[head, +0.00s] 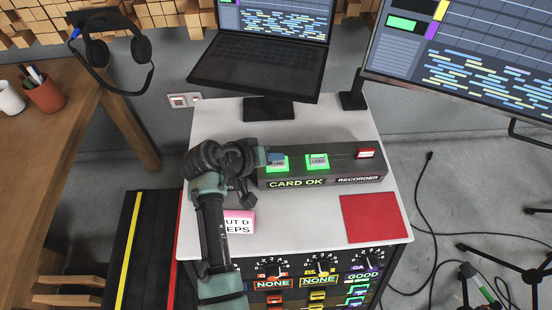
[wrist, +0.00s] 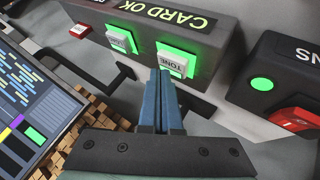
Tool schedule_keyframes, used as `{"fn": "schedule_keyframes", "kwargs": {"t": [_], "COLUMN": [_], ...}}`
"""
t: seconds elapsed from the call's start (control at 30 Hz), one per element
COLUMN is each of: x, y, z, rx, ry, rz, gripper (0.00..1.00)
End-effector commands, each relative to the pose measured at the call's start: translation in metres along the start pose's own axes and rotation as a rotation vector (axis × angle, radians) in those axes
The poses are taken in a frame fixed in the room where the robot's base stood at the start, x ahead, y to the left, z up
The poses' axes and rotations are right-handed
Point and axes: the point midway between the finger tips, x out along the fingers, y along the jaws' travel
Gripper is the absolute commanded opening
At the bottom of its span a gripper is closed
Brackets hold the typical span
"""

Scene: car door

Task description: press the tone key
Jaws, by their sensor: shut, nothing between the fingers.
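The recorder (head: 345,177) is a dark box on the white cabinet top, with a lit CARD OK sign on its front. The tone key (wrist: 171,62) is a pale key marked TONE on a bright green lit patch. In the head view my gripper's tips partly cover this key (head: 279,167). My gripper (wrist: 160,72) has its blue fingers shut together and empty. The fingertips are right by the key's lower left edge in the wrist view. I cannot tell whether they touch it. My gripper also shows in the head view (head: 268,158).
A second green-lit key (head: 318,160) and a red key (head: 366,152) sit farther right on the recorder. A black box with a green light (wrist: 262,83) and a red switch (wrist: 297,119) stands beside the recorder. A laptop (head: 258,65) is behind; a red square (head: 374,218) lies at front right.

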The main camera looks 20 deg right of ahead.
Motion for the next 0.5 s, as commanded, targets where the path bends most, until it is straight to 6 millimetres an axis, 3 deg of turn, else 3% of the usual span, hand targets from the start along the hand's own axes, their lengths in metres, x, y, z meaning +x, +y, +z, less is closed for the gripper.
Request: {"fn": "schedule_keyframes", "kwargs": {"t": [0.5], "x": [0.0053], "y": [-0.0039], "z": [0.004], "rx": [-0.001], "ry": [0.0], "rz": [0.0], "gripper": [0.0]}}
